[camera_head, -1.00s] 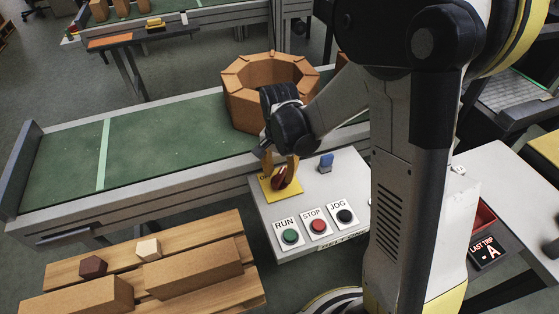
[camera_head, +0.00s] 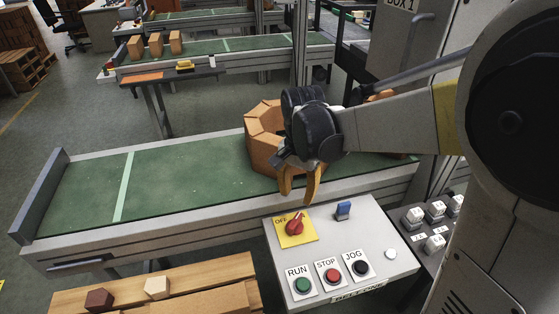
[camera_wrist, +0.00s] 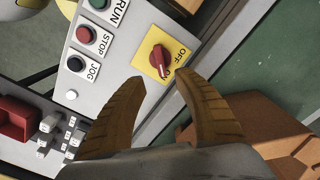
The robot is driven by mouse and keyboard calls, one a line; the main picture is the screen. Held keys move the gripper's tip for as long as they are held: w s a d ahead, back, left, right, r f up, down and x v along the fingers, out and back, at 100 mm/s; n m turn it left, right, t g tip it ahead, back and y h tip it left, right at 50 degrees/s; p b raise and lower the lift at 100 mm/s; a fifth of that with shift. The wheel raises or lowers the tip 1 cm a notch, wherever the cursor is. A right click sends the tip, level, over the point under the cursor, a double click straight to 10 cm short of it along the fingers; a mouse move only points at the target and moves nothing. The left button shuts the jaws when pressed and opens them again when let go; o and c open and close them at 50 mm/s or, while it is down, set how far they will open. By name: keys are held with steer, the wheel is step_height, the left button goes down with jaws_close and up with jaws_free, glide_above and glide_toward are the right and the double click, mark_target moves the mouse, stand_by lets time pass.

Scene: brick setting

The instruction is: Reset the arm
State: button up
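My gripper (camera_head: 297,198) hangs with its tan fingers pointing down, above the back edge of the control panel (camera_head: 390,240). Its fingers are apart and empty; the wrist view shows the gap between the fingertips (camera_wrist: 160,78). A red rotary knob (camera_head: 295,223) on a yellow plate marked OFF sits just below the fingertips. My arm reaches in from the right.
RUN (camera_head: 303,286), STOP (camera_head: 332,276) and JOG (camera_head: 360,268) buttons and a blue switch (camera_head: 343,210) are on the panel. Behind are a green conveyor (camera_head: 185,185) and an orange-brown brick ring (camera_head: 262,140), partly hidden by my gripper. A wooden pallet with bricks (camera_head: 225,272) stands front left.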

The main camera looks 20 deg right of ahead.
steer(key=s+r+n+t, duration=0.7)
steer(key=s+n, duration=0.2)
steer(key=s, duration=0.3)
steer(key=shift+s+r, duration=0.15)
steer(key=shift+s, duration=0.2)
stand_by(0.5)
